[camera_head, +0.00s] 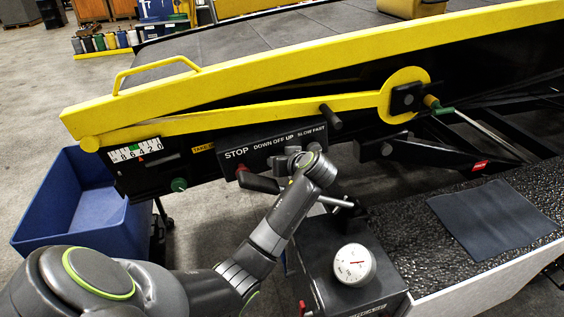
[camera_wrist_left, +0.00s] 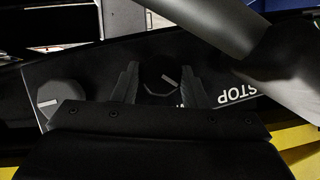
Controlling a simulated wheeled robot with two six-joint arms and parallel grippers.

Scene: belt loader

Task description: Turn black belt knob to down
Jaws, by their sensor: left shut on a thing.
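The control panel (camera_head: 262,142) hangs under the yellow belt rail, with the labels STOP, DOWN OFF UP and SLOW FAST. In the left wrist view the black belt knob (camera_wrist_left: 160,74) sits beside the upside-down STOP label. It has a short white slanted mark on its face. My left gripper (camera_wrist_left: 160,84) has a finger on each side of this knob and is shut on it. In the head view my wrist hides the knob and the fingertips. A second dark knob (camera_wrist_left: 47,98) with a white mark is apart to the left in the wrist view. My right gripper is not shown.
A yellow bar (camera_head: 240,119) with a black handle (camera_head: 331,117) runs above the panel. A dark box with a round gauge (camera_head: 354,264) stands below right. A blue bin (camera_head: 70,205) is at the left. A dark mat (camera_head: 492,218) lies on the speckled surface.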

